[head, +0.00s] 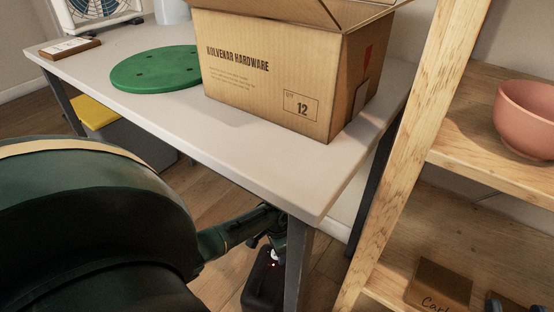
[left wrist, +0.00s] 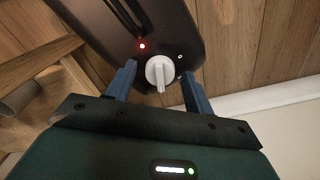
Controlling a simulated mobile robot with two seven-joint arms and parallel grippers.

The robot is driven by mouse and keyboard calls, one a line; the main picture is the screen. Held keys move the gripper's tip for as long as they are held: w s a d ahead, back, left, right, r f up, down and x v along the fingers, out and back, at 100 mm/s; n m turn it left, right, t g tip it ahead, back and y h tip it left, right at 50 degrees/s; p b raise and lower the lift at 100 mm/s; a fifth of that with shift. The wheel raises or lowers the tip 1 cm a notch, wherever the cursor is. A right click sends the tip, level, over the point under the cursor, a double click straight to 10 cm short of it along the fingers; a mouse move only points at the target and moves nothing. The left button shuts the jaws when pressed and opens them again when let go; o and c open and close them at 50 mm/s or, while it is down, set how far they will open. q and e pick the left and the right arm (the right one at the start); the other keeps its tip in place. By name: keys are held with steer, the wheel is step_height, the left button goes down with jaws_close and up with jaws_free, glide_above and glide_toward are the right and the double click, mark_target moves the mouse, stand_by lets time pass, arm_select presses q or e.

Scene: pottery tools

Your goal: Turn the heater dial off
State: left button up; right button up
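The heater is a dark, rounded box (left wrist: 165,20) in the left wrist view. It has a white round dial (left wrist: 159,71), a lit red light and small white marks beside the dial. The dial's raised ridge runs roughly up and down in that picture. My left gripper (left wrist: 158,70) has its two blue fingers apart, one on each side of the dial, with a gap showing on both sides. In the head view the heater (head: 262,285) stands on the floor, partly behind a table leg, with a dark arm end reaching to it. My right gripper's fingers cannot be made out.
A white table (head: 240,135) stands over the heater, bearing a cardboard box (head: 260,75), a green disc (head: 155,69) and a small brown block (head: 70,48). A wooden shelf (head: 400,140) with a pink bowl (head: 527,115) stands close on the right. A fan (head: 95,12) is at the back left.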

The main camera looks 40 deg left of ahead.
arm_select(q)
steer(key=c, duration=0.9)
steer(key=shift+o, duration=0.2)
